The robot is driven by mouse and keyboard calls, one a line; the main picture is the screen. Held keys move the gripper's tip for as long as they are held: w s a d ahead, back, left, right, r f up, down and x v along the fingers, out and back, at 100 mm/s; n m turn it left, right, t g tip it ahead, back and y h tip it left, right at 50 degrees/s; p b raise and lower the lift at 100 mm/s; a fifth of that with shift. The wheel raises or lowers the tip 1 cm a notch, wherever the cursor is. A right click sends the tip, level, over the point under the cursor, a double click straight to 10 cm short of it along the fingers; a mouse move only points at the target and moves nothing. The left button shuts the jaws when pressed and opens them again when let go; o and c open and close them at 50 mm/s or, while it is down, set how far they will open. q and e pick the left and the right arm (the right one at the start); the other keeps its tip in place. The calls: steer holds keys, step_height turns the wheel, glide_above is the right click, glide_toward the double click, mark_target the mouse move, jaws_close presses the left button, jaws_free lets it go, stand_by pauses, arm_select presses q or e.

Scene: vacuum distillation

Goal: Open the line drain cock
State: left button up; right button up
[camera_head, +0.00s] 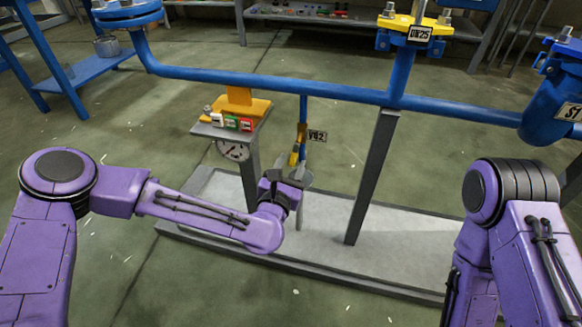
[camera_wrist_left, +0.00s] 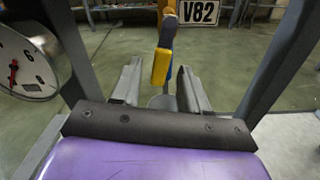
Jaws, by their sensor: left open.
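The line drain cock (camera_head: 302,132) hangs below the blue horizontal pipe beside a V82 tag (camera_head: 317,136), which also shows in the left wrist view (camera_wrist_left: 199,12). Its yellow and blue lever (camera_head: 294,156) points downward; the lever in the left wrist view (camera_wrist_left: 162,62) hangs between the finger lines, a little beyond the fingertips. My left gripper (camera_head: 290,174) is just below and in front of the lever. Its two fingers (camera_wrist_left: 160,78) are apart, with nothing held. I cannot tell whether a finger touches the lever. My right gripper is out of view.
The blue pipe (camera_head: 260,82) runs overhead. A grey base plate (camera_head: 330,235) lies below.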

arm_select(q)
steer(key=s+a+p, duration=0.2)
steer(key=s, duration=0.8)
steer(key=shift+s, duration=0.2)
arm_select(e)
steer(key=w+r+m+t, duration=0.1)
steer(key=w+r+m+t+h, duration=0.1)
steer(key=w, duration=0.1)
arm_select(q)
steer(key=shift+r+p, duration=0.1)
steer(key=shift+p, duration=0.25)
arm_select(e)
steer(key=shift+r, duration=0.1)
